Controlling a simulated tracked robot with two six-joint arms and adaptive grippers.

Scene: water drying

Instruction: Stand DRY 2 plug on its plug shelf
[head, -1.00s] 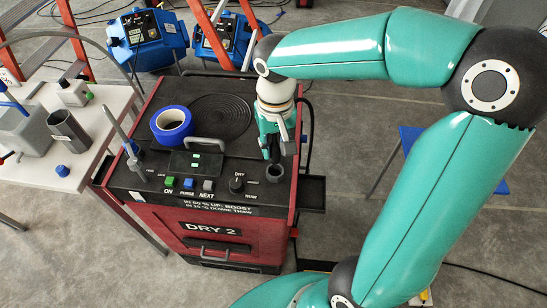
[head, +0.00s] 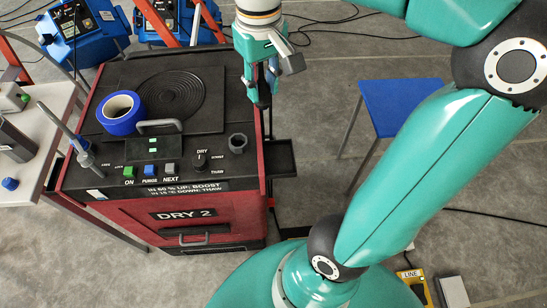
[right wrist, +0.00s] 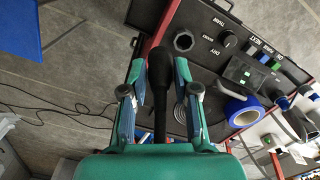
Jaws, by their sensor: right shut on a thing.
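My right gripper (head: 262,98) hangs by the right rear edge of the red and black DRY 2 unit (head: 204,232). It is shut on a black plug (right wrist: 160,75), which shows between the fingers in the right wrist view (right wrist: 160,65). In the head view the plug is mostly hidden by the fingers. A dark hexagonal socket (head: 238,143) on the unit's top is empty and apart from the gripper. A small black shelf (head: 281,160) juts out from the unit's right side, nearer than the gripper, and looks bare. My left gripper is not in view.
A blue tape roll (head: 121,113) lies on the unit's top. A blue stool (head: 404,105) is to the right. Cables cross the floor behind. Floor between unit and stool is open.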

